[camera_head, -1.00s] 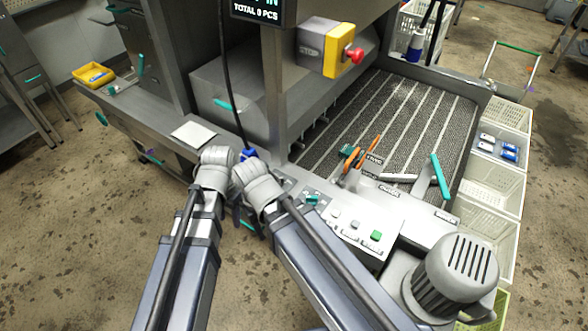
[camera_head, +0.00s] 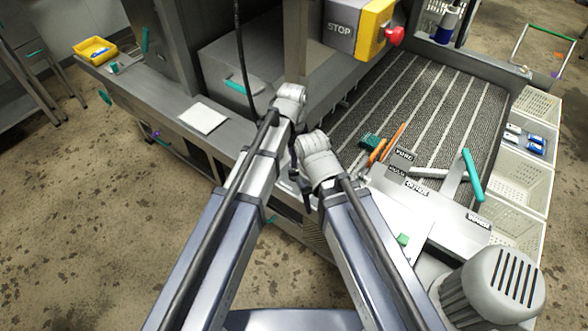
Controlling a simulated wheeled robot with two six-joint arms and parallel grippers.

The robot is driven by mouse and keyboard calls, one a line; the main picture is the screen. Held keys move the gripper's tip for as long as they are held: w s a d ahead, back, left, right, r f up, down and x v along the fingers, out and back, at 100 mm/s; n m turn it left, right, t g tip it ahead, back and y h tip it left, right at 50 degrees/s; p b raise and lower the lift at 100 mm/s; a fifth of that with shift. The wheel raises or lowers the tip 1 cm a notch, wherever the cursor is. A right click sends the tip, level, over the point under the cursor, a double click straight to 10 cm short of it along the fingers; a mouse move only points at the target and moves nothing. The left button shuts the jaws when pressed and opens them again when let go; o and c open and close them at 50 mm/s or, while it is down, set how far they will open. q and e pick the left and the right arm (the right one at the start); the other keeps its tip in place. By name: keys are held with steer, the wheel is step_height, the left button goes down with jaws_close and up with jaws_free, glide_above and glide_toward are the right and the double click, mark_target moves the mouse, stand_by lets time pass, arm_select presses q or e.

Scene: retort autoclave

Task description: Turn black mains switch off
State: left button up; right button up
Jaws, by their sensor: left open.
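I cannot make out a black mains switch; that part of the panel is hidden behind my arms or too small to tell. The control panel (camera_head: 420,215) lies to the right of my arms. My left gripper (camera_head: 292,158) is only a small dark part below its pale wrist, over the machine's front edge, and it is open. My right wrist is just right of it, at the panel's left end. The right gripper (camera_head: 308,195) is mostly hidden under its wrist, so its jaws do not show.
A green button (camera_head: 403,239) shows on the panel. Orange-handled levers (camera_head: 385,147) and a teal-handled lever (camera_head: 471,176) stand behind it. A grey motor (camera_head: 495,290) is at the lower right. A yellow stop box (camera_head: 375,27) hangs above. A white sheet (camera_head: 203,117) lies on the left ledge.

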mark_target(293, 171)
arm_select(q)
step_height(293, 171, down, 7)
steer(key=b, duration=0.6)
steer(key=shift+r, duration=0.1)
steer(key=shift+c, duration=0.3)
jaws_close()
